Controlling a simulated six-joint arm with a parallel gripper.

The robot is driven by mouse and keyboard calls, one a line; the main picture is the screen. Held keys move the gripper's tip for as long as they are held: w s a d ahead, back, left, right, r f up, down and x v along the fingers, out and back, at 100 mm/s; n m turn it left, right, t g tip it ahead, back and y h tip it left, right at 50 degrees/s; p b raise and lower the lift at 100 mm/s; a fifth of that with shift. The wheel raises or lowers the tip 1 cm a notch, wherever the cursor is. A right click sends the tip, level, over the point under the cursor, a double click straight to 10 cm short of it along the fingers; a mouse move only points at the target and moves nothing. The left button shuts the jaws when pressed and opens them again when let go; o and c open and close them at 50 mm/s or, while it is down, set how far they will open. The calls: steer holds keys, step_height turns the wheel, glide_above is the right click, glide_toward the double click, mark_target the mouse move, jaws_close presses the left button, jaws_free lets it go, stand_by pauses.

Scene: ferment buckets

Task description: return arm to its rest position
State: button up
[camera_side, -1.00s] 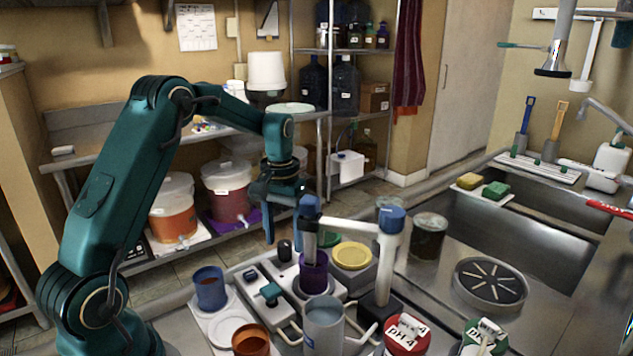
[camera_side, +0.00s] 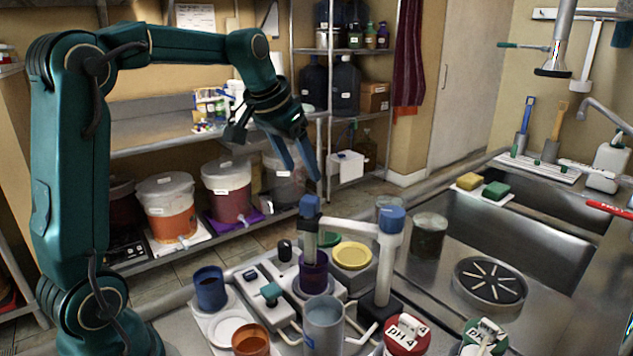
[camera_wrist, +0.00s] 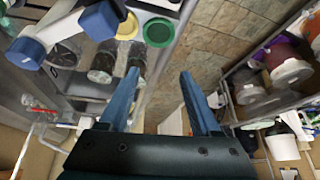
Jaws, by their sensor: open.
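My gripper (camera_side: 300,165) hangs in the air in the side view, in front of the back shelving and above the far side of the work counter. Its two blue fingers are apart with nothing between them. In the wrist view my gripper (camera_wrist: 160,95) also shows spread, empty fingers over the floor tiles. My upper arm stands nearly upright and the forearm reaches right, with the wrist bent down. The gripper is clear of the probe stand with blue caps (camera_side: 390,220) and the purple cup (camera_side: 313,272) below it.
The counter holds a blue cup (camera_side: 210,288), an orange cup (camera_side: 250,340), a grey beaker (camera_side: 323,325), a yellow dish (camera_side: 352,255) and pH 4 containers (camera_side: 407,338). Ferment buckets (camera_side: 167,207) stand on the lower shelf behind. The sink (camera_side: 480,235) is at the right.

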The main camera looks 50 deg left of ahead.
steer(key=s+d+r+m+t, duration=0.1)
steer(key=s+d+m+t, duration=0.1)
steer(key=s+d, duration=0.7)
steer(key=s+d+f+g+h, duration=0.1)
steer(key=s+d+f, duration=0.3)
steer(key=s, duration=0.5)
step_height(320, 180, down, 2)
steer(key=shift+s+f+g, duration=0.2)
steer(key=shift+f+g, duration=0.05)
steer(key=shift+g, duration=0.05)
